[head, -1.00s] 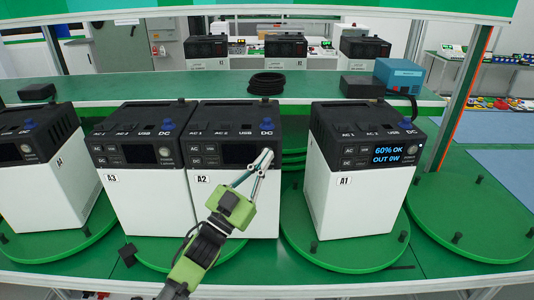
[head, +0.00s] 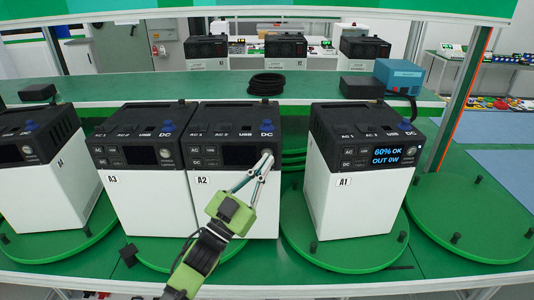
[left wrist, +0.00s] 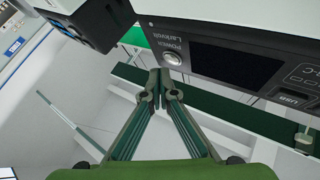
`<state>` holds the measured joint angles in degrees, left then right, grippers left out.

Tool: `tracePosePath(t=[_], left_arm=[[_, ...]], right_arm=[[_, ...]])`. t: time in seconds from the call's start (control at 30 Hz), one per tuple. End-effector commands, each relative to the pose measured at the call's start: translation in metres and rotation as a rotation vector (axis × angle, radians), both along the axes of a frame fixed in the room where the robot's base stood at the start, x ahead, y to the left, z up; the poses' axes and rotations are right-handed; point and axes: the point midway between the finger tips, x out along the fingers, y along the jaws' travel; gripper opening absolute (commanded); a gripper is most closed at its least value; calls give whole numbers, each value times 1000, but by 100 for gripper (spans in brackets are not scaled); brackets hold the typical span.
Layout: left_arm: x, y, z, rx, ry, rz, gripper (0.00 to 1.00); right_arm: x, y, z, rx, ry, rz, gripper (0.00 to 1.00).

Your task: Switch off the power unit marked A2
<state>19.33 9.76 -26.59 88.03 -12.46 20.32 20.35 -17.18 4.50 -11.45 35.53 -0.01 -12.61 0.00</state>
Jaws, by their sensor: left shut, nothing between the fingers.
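The power unit A2 (head: 264,212) stands mid-left on a green turntable, white below with a black top panel. Its screen (head: 238,156) is dark, also in the left wrist view (left wrist: 235,65). Its round power button (left wrist: 173,58) shows in the left wrist view beside the screen; in the head view my fingertips cover that spot. My left gripper (head: 267,160) is shut and empty, its tips at the right end of A2's panel. In the left wrist view the tips (left wrist: 159,78) lie just below the button; contact cannot be told. My right gripper is out of view.
Unit A3 (head: 140,205) stands close against A2 on the left. Unit A1 (head: 350,205), its screen lit with "60% OK, OUT 0W", stands to the right across a gap. Another unit (head: 45,195) is at the far left. A bare turntable (head: 470,215) lies far right.

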Motion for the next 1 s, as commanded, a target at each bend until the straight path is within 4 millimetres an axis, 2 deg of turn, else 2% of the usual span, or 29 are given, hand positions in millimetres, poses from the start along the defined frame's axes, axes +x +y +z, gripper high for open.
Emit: tracePosePath(t=[0.17,0.6,1.0], left_arm=[[-5,0,1,1,1,0,0],[-46,0,1,1,1,0,0],[-50,0,0,1,-1,0,0]], right_arm=[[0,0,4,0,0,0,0],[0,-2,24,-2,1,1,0],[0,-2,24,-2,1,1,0]])
